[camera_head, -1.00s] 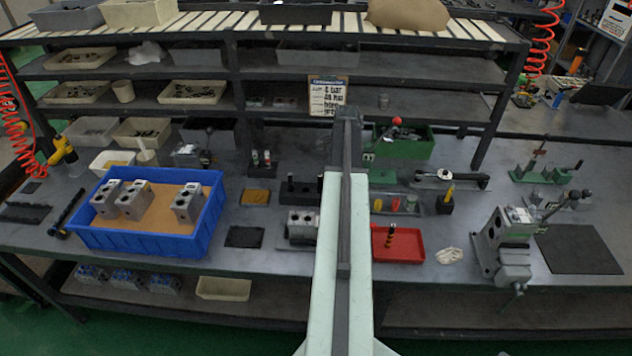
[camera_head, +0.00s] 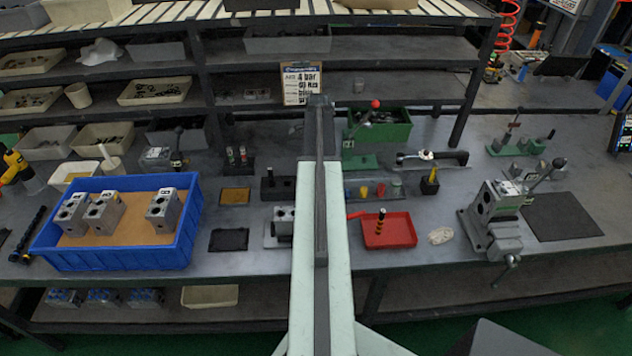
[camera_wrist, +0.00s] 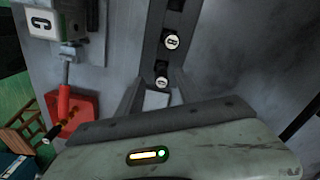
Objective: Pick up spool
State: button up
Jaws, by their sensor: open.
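Two dark upright pegs with pale marked tops, a nearer one (camera_wrist: 161,81) and a farther one (camera_wrist: 172,41), stand in a black rack (camera_wrist: 152,52) in the wrist view. The rack also shows beside my arm in the head view (camera_head: 284,188). My gripper (camera_wrist: 158,88) is open, its fingers appearing on either side of the nearer peg's top; I cannot tell their height. I cannot tell which piece is the task's spool. My arm hides part of the bench.
A grey valve block (camera_head: 283,221) sits left of my arm; its C label shows in the wrist view (camera_wrist: 42,22). A blue bin (camera_head: 120,258) holds three blocks. A vise (camera_head: 490,220) stands right.

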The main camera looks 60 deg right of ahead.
jog(key=f+b, duration=0.4)
jog(key=f, duration=0.1)
jog(key=shift+w+f+b, duration=0.15)
jog(key=shift+w+b, duration=0.05)
jog(key=shift+b, duration=0.1)
jog(key=shift+r, duration=0.2)
grip_shut()
notch_tip(320, 180, up, 10)
jog(key=p, duration=1)
jog(key=shift+r+p, duration=0.2)
jog(key=shift+p, duration=0.15)
jog(key=shift+f, duration=0.1)
jog(key=shift+f, duration=0.1)
